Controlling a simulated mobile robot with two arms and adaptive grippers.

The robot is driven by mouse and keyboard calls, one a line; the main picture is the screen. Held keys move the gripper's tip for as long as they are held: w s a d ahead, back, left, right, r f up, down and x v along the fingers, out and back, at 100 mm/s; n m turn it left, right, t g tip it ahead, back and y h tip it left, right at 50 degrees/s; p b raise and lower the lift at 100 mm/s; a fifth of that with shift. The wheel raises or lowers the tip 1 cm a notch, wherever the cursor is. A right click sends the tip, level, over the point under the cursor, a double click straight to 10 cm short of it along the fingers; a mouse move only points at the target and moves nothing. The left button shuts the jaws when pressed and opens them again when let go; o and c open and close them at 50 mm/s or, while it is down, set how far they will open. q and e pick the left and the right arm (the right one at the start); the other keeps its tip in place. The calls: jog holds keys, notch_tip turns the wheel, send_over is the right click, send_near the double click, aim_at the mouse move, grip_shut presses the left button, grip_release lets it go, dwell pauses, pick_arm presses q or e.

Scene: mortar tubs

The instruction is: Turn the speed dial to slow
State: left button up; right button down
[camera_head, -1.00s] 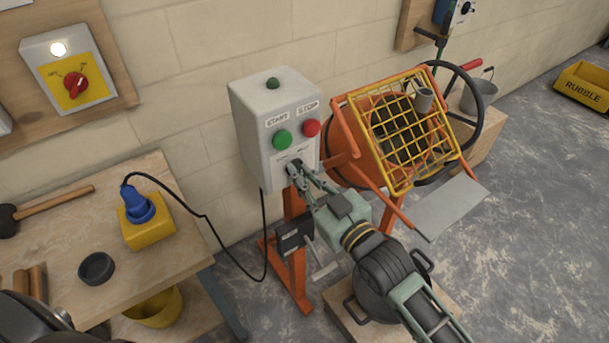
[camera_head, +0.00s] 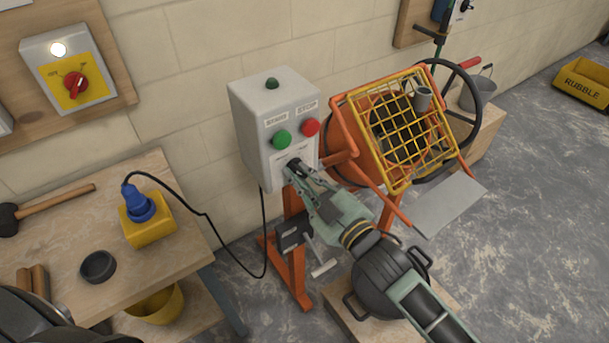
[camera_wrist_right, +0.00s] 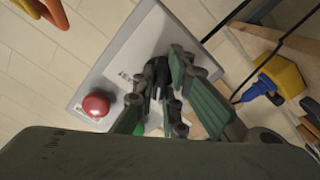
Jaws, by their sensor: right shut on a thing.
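The grey control box (camera_head: 251,127) stands by the wall, with a green START button (camera_head: 282,139) and a red STOP button (camera_head: 309,127) on its front. The black speed dial (camera_head: 292,163) sits below the buttons, mostly covered by my right gripper (camera_head: 297,170). That gripper is shut on the dial. In the right wrist view, my right gripper's fingers (camera_wrist_right: 166,88) close around the dark dial (camera_wrist_right: 156,72) on the box face (camera_wrist_right: 125,65). The dial's pointer and scale marks are too covered to read. My left gripper is not in view.
The orange mixer (camera_head: 345,120) with its yellow grid guard (camera_head: 405,130) stands right of the box. A workbench (camera_head: 60,230) at left holds a mallet, a yellow socket block (camera_head: 147,228) with blue plug, and a dark cup (camera_head: 97,267). A black cable runs to the box.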

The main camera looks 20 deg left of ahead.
jog(key=c, duration=1.8)
grip_release()
jog(key=v, duration=1.2)
